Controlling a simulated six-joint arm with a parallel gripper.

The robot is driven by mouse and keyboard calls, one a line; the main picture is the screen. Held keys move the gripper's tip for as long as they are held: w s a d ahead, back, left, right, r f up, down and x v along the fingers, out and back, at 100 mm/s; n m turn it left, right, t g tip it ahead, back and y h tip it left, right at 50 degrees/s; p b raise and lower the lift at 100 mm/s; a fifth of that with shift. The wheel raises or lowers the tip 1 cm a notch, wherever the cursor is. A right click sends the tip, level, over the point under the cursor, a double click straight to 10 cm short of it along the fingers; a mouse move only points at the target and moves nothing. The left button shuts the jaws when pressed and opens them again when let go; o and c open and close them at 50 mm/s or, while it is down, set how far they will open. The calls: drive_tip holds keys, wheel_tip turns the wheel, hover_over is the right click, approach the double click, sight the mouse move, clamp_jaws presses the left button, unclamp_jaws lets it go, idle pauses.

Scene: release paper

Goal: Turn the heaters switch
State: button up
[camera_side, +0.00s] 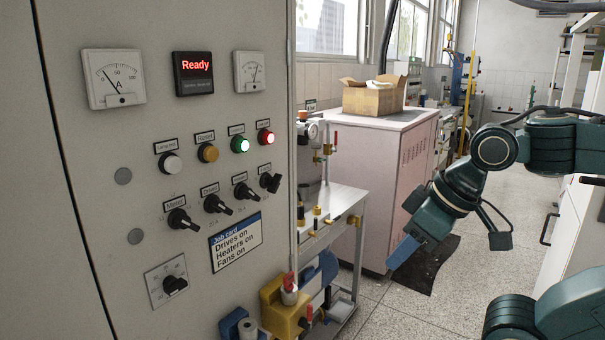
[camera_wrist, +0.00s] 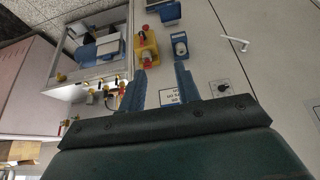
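On the grey panel in the side view is a row of black rotary switches: one labelled Meter (camera_side: 180,218), one labelled Drives (camera_side: 217,204), and a third (camera_side: 246,191) and fourth switch (camera_side: 270,182) to the right. The last two labels are too small to read, so I cannot tell which is heaters. The job card (camera_side: 236,242) reads Drives on, Heaters on, Fans on. My gripper (camera_side: 403,252) is right of the panel, apart from it. In the wrist view my gripper (camera_wrist: 162,72) has its fingers apart, with nothing held.
The display (camera_side: 194,73) reads Ready. A pink cabinet (camera_side: 385,170) with a cardboard box (camera_side: 373,98) stands behind.

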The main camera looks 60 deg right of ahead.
drive_tip(key=shift+w+r, duration=0.1)
drive_tip(key=shift+w, duration=0.05)
clamp_jaws()
drive_tip(key=w+d+r+m+t+y, duration=0.1)
drive_tip(key=w+r+y, duration=0.15)
drive_tip(key=w, duration=0.55)
drive_tip(key=w+r+m+t+y, duration=0.1)
drive_tip(key=w+r, duration=0.3)
drive_tip(key=w, duration=0.3)
drive_tip(key=w+d+r+m+t+y, duration=0.2)
drive_tip(key=w+d+r+y, duration=0.1)
drive_tip(key=w+d, duration=0.5)
drive_tip(key=d, duration=0.3)
drive_tip(key=shift+w+r, duration=0.15)
drive_tip(key=shift+w, duration=0.15)
